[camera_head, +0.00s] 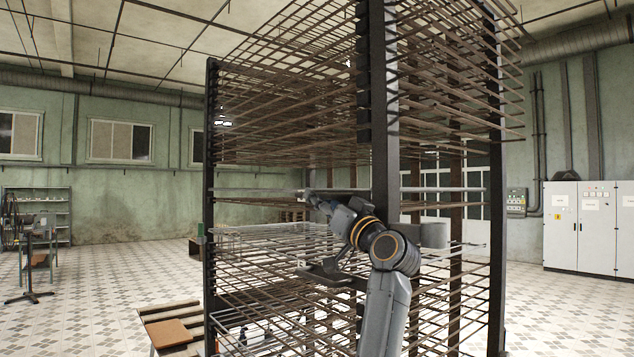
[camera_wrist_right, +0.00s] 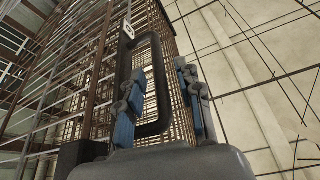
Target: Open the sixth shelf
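A tall dark rack (camera_head: 211,200) holds many stacked wire shelves (camera_head: 270,270). Which one is the sixth shelf I cannot tell. My right gripper (camera_head: 312,200) is in front of the rack, by the gap between the upper and lower stacks. In the right wrist view its blue-padded fingers (camera_wrist_right: 161,85) are spread apart. A black loop handle (camera_wrist_right: 152,40) shows there; one finger overlaps its left bar and the other is beyond its right bar. Whether they touch it I cannot tell. My left gripper is not in view.
A low wooden pallet or bench (camera_head: 172,333) stands at the rack's lower left. White cabinets (camera_head: 580,228) stand along the right wall, and a metal stand (camera_head: 30,265) is at the far left. The tiled floor (camera_head: 120,270) is open left of the rack.

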